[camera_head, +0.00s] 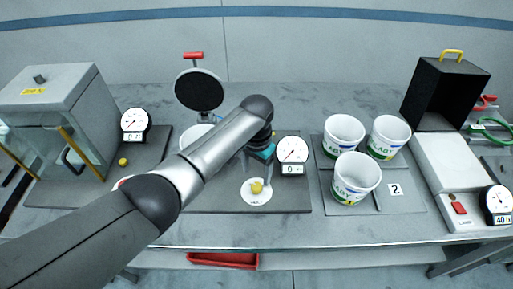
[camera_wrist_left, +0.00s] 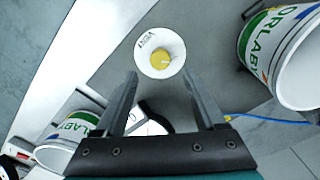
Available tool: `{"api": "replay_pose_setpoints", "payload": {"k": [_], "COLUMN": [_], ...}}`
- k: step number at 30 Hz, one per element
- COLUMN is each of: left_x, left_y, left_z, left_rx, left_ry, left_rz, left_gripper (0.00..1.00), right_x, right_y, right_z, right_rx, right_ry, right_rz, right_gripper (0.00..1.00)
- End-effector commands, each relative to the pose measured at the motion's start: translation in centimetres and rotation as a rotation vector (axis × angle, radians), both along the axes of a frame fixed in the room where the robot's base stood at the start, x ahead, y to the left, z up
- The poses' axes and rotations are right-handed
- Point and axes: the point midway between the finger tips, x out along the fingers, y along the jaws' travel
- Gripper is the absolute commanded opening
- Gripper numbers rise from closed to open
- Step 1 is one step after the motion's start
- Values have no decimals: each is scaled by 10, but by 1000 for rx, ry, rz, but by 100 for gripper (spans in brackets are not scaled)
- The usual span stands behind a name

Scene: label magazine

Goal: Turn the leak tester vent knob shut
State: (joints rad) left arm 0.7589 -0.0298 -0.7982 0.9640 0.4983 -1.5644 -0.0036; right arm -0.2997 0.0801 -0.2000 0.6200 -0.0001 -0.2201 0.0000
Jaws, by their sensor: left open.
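The vent knob (camera_head: 257,187) is small and yellow, on a white round dial at the front of the leak tester. In the left wrist view the knob (camera_wrist_left: 160,58) sits on its white dial marked VENT, just beyond the fingertips. My left gripper (camera_wrist_left: 160,74) is open, with nothing between its fingers, and the knob lines up with the gap. In the head view the left gripper (camera_head: 264,172) is behind and above the knob, partly hidden by my arm. The fingers look apart from the knob. My right gripper is not in view.
The tester's gauge (camera_head: 292,152) stands right of my gripper. A raised round black lid (camera_head: 199,90) with a red handle and a white cup (camera_head: 197,135) are behind my arm. Several labelled cups (camera_head: 355,178) stand on a tray at right. A glass-fronted box (camera_head: 60,125) is at left.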

Motion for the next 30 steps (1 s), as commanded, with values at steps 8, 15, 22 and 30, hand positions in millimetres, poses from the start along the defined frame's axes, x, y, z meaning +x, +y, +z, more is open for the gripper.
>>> {"api": "replay_pose_setpoints", "payload": {"k": [8,15,22,30], "left_x": [1,0,0,0], "left_y": [0,0,0,0], "left_z": [56,82,85,84], "left_rx": [-2,0,1,0], "left_ry": [-4,-1,1,0], "left_rz": [0,1,2,1], "left_gripper": [72,72,72,72], "right_x": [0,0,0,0], "right_y": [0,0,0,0], "right_z": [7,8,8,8], "right_rx": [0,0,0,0], "right_ry": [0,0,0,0], "right_rz": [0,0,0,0], "right_gripper": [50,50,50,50]}}
